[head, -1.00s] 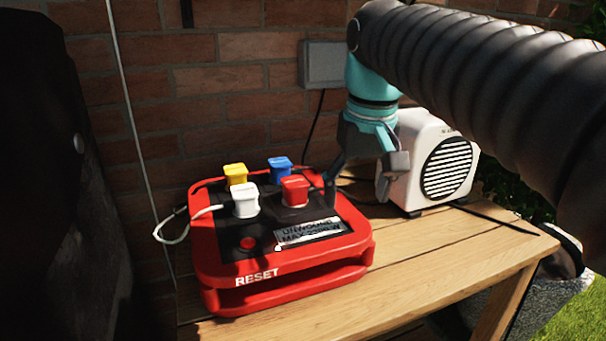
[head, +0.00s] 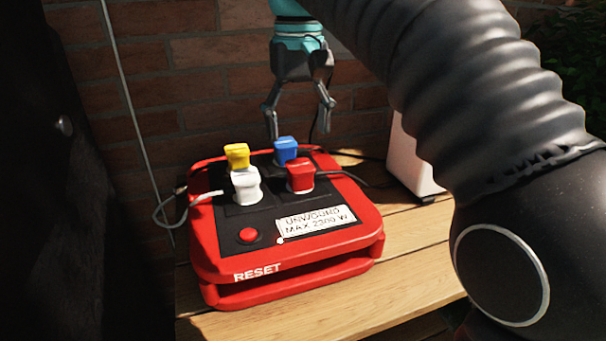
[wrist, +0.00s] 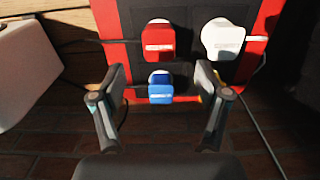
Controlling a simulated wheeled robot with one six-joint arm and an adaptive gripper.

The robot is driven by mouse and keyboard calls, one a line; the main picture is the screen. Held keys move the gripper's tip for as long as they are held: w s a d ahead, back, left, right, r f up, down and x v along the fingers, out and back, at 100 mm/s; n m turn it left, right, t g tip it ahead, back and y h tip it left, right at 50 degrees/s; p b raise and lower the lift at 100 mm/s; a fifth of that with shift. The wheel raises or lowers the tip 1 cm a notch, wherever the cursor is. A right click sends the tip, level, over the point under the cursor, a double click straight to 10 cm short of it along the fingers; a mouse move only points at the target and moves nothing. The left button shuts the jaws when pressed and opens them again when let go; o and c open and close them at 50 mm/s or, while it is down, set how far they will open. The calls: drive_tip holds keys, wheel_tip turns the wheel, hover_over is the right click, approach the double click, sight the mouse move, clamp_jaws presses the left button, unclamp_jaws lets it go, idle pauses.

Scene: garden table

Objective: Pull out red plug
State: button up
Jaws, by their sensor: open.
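The red plug (head: 300,175) sits in the front right socket of the red power box (head: 215,243). It also shows in the wrist view (wrist: 158,40), beyond the blue plug (wrist: 161,90). The blue plug (head: 286,150) is behind it, the white plug (head: 246,184) to its left and the yellow plug (head: 237,155) at the back left. My gripper (head: 299,120) is open and empty, above and behind the box. In the wrist view its fingers stand on either side of the blue plug, with no clear contact. The yellow plug is not clear in the wrist view.
The box stands on a wooden table (head: 410,235) against a brick wall (head: 160,100). A white appliance (head: 408,165) stands to the right, partly hidden by my arm. Cords run from the plugs. A dark object fills the left edge.

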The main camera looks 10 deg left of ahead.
sight(300, 165)
drive_tip(key=shift+f+b, duration=1.25)
drive_tip(key=shift+f, duration=3)
drive_tip(key=shift+p, duration=0.6)
drive_tip(key=shift+c, duration=0.2)
clamp_jaws()
drive_tip(key=shift+r+p, duration=0.7)
drive_tip(key=shift+r, duration=2.25)
